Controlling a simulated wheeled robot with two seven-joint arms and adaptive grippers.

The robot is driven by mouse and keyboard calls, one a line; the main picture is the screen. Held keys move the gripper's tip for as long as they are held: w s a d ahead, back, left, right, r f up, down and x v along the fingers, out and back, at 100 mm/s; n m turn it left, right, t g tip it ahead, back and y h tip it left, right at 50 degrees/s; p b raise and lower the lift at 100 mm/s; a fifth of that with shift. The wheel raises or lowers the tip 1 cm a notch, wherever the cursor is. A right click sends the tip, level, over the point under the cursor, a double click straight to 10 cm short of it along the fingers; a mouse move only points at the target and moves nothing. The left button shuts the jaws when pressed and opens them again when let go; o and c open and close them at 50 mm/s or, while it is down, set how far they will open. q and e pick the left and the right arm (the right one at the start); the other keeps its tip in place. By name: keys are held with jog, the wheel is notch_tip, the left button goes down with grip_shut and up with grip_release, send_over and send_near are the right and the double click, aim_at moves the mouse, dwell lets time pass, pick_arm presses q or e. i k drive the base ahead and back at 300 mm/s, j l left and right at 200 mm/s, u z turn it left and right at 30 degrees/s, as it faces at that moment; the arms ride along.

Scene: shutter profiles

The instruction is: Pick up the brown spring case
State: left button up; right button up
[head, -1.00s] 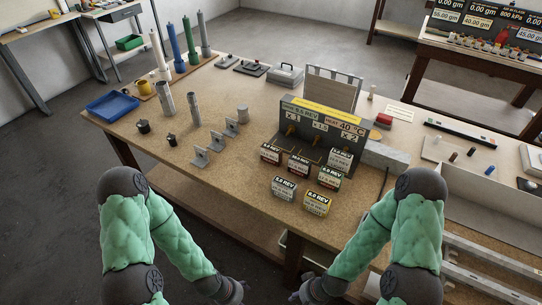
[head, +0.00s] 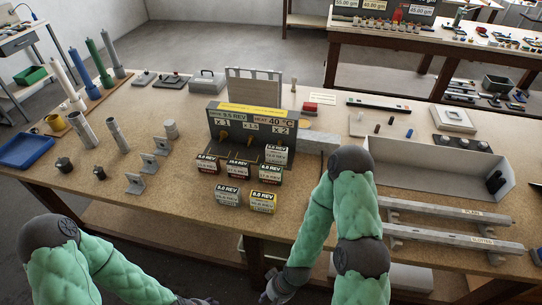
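Several small labelled spring cases stand at and in front of the grey display stand (head: 240,122) in the middle of the table. The leftmost case (head: 207,163) looks dark reddish-brown, but it is too small to be sure that it is the brown one. A red-looking case (head: 238,168), a yellowish case (head: 263,202) and a pale case (head: 227,196) stand close by. My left gripper (head: 200,301) is at the bottom edge, partly cut off. My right gripper (head: 275,288) is low, in front of the table's front edge. Both are away from the cases; their finger opening is unclear.
Metal brackets (head: 148,163) and cylinders stand left of the cases. A blue tray (head: 27,150) is at the far left. A long grey bin (head: 430,165) and metal rails (head: 450,213) lie to the right. The table front before the cases is clear.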

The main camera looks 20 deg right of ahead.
aim_at(211, 164)
jog(key=i+j, duration=0.15)
jog(key=j, duration=0.15)
jog(key=i+j, duration=0.15)
jog(key=i+j+z, duration=0.15)
jog(key=j+z, duration=0.5)
jog(key=i+j+z, duration=0.1)
jog(key=j+z, duration=0.2)
jog(key=j, duration=0.25)
